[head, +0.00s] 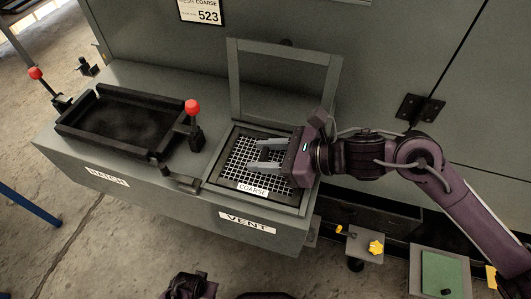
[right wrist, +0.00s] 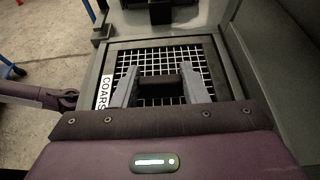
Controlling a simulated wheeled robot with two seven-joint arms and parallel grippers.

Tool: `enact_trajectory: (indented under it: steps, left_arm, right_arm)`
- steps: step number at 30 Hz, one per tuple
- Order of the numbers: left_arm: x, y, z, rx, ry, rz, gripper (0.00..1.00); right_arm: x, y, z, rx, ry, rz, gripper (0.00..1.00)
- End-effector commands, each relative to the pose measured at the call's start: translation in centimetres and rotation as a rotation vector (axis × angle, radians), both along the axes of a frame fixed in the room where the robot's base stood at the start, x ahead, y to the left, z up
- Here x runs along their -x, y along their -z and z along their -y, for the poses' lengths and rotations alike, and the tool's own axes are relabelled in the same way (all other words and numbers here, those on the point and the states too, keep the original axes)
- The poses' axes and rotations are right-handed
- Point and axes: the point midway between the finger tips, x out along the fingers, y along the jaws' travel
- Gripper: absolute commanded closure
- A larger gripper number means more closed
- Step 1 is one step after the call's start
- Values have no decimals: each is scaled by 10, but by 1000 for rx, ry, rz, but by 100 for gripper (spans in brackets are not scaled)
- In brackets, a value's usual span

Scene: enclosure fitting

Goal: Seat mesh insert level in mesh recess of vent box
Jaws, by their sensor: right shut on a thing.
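The mesh insert (head: 240,154) is a white grid in a dark frame with a COARSE label. It lies within the mesh recess (head: 217,160) of the vent box (head: 210,210). My right gripper (head: 257,155) reaches over it from the right. In the right wrist view my right gripper (right wrist: 162,82) is shut on a dark grip bar above the middle of the mesh insert (right wrist: 180,58). The insert looks about in line with the recess sides; a dark band shows along its far edge. I cannot tell whether it is fully level.
A hinged frame (head: 234,82) stands open behind the recess. A black tray (head: 75,130) with red-knobbed levers (head: 192,107) is to the left. A sign reading COARSE 523 (head: 203,12) is on the cabinet. A yellow knob (head: 376,247) is at lower right.

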Motion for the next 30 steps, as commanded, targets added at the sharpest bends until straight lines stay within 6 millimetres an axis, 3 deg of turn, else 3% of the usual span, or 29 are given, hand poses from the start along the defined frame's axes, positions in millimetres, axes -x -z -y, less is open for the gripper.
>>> enact_trajectory:
  steps: [13, 14, 19, 30]
  left_arm:
    - [-2, -3, 1, 0, 1, -1, 64]
    - [-2, -3, 1, -1, 1, -2, 64]
    - [-2, -3, 1, 0, 1, -1, 64]
    - [-2, -2, 1, 1, 1, -1, 64]
  right_arm:
    - [0, 1, 0, -1, 0, 1, 87]
    - [0, 1, 0, -1, 0, 1, 59]
    - [0, 1, 0, -1, 0, 1, 37]
    - [1, 1, 5, 2, 1, 1, 35]
